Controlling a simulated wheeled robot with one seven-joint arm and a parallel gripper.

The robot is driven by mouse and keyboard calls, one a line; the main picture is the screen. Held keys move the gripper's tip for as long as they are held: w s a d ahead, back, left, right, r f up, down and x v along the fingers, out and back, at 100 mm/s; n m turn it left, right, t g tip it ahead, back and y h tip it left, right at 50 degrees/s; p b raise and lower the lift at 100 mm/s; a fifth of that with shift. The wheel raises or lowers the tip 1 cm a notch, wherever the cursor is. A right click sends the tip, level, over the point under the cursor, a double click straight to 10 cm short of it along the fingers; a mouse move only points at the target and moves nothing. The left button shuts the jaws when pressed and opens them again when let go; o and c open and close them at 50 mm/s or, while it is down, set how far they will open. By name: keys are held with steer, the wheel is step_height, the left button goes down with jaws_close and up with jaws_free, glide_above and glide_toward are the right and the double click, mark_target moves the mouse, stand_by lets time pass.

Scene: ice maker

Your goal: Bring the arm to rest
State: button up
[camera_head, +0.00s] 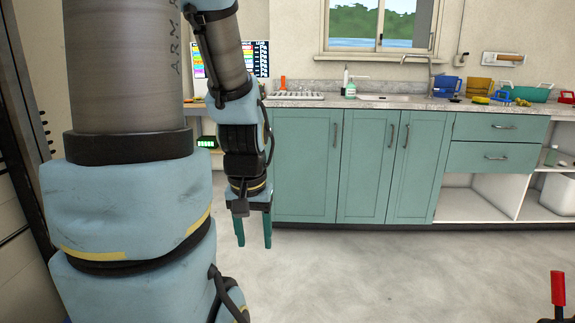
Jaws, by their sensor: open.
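My arm fills the left side of the head view, with thick grey and light blue links close to the camera. The forearm hangs down beside them, and my gripper (254,243) points at the floor. Its two teal fingers are apart, with nothing between them. The gripper is in front of the teal cabinets in the picture, over the grey floor. No held object shows.
Teal cabinets (305,165) stand along the back wall under a speckled counter (330,102) with a sink. Several items, including a blue container (447,86), sit on the counter. A red-handled object (558,290) shows at lower right. The middle floor (400,275) is clear.

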step_height(320, 180, up, 17)
steer(key=p, duration=1.5)
steer(key=shift+r+p, duration=0.15)
steer(key=shift+p, duration=0.2)
steer(key=shift+d, duration=0.15)
